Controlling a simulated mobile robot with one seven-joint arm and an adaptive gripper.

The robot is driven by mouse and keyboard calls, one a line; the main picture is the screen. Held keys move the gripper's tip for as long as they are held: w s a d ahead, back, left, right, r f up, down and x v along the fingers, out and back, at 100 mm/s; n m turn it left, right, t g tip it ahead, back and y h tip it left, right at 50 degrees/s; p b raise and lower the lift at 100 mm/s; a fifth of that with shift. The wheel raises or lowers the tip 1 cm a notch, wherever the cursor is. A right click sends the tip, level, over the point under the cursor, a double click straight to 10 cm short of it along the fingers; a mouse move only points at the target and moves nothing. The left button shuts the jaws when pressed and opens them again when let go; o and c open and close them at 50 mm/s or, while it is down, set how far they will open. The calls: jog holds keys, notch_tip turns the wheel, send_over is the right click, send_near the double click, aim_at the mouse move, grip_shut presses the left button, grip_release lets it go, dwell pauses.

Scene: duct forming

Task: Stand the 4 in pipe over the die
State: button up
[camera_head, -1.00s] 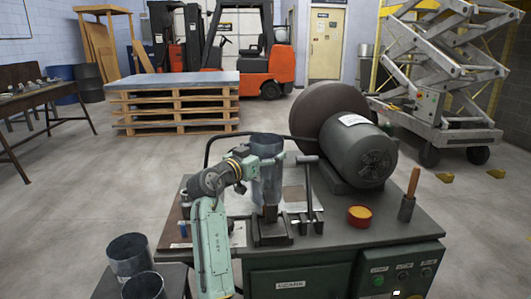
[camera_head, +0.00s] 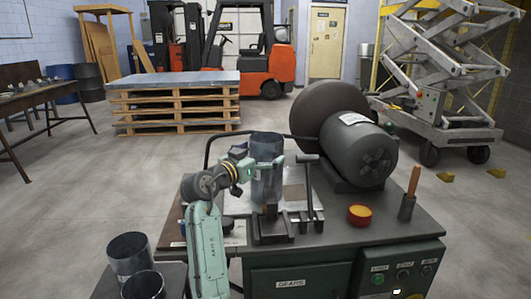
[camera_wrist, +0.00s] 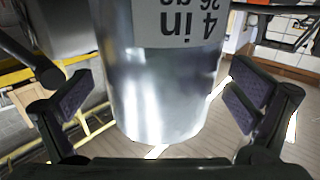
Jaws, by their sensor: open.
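The 4 in pipe (camera_head: 267,172) is a grey metal cylinder standing upright at the dark clamp fixture on the bench. It also shows in the wrist view (camera_wrist: 160,90), where its label reads "4 in" upside down. My gripper (camera_head: 262,163) is at the pipe's upper part, coming from the left. In the wrist view my gripper (camera_wrist: 158,115) is open, with a finger on each side of the pipe and visible gaps to both pads. The die is not clearly seen; a dark block (camera_head: 271,212) shows at the pipe's foot, and I cannot tell whether the pipe surrounds the die.
A upright lever (camera_head: 308,185) stands just right of the pipe. A large grey motor (camera_head: 357,150), a red-yellow button (camera_head: 360,213) and a wooden-handled tool (camera_head: 410,190) are farther right. Two other pipes (camera_head: 130,254) stand on a low stand at the left.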

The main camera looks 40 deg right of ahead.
jog(key=v, duration=1)
jog(key=shift+a, duration=0.1)
